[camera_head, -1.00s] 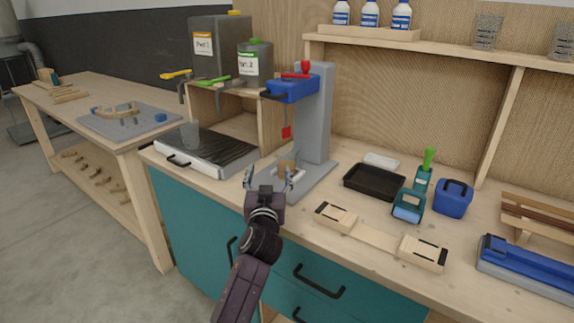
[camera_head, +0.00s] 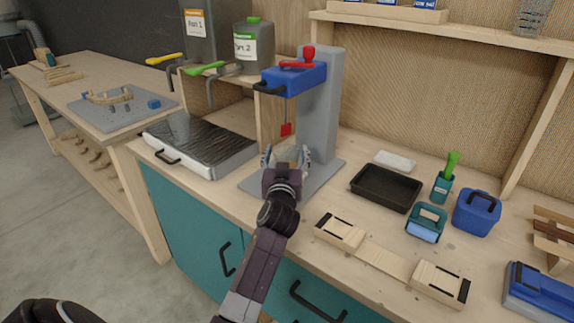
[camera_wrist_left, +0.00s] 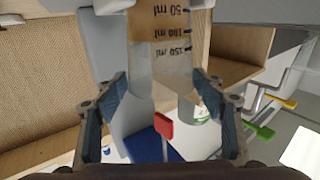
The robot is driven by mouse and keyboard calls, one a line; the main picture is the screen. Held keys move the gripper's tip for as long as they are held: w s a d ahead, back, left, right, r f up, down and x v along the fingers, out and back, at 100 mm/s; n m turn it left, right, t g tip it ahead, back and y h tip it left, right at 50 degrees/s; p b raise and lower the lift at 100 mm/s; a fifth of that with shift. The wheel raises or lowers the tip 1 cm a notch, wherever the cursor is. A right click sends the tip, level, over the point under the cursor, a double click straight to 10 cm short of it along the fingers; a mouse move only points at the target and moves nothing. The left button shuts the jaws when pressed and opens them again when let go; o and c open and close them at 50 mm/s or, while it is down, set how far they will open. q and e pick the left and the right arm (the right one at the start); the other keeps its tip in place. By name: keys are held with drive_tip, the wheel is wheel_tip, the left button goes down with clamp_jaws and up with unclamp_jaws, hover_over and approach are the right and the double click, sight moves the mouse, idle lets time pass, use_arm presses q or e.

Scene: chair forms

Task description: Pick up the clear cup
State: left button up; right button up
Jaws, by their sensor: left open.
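A clear cup with ml markings (camera_wrist_left: 160,68) stands between the spread fingers of my left gripper (camera_wrist_left: 163,112) in the left wrist view. It appears upside down there, with a brown fill at its base end. Gaps show on both sides between fingers and cup. In the head view my left gripper (camera_head: 286,156) is open at the grey base of the stand, and the cup (camera_head: 287,154) is partly hidden by it. My right gripper is not in view.
The grey stand (camera_head: 320,115) with a blue head (camera_head: 293,78) rises just behind the gripper. A black-topped tray (camera_head: 200,140) lies left. A black tray (camera_head: 386,188), a teal holder (camera_head: 427,223) and a wooden fixture (camera_head: 385,262) lie right. Canisters stand behind.

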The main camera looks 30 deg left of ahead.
sight(286, 146)
use_arm(q)
drive_tip(key=shift+f+p+x, duration=0.2)
drive_tip(key=shift+p+x, duration=0.25)
drive_tip(key=shift+x, duration=2.6)
drive_tip(key=shift+a, duration=0.1)
drive_tip(key=shift+s, duration=0.1)
drive_tip(key=shift+c, duration=0.4)
drive_tip(key=c, duration=0.8)
drive_tip(key=shift+c, duration=0.3)
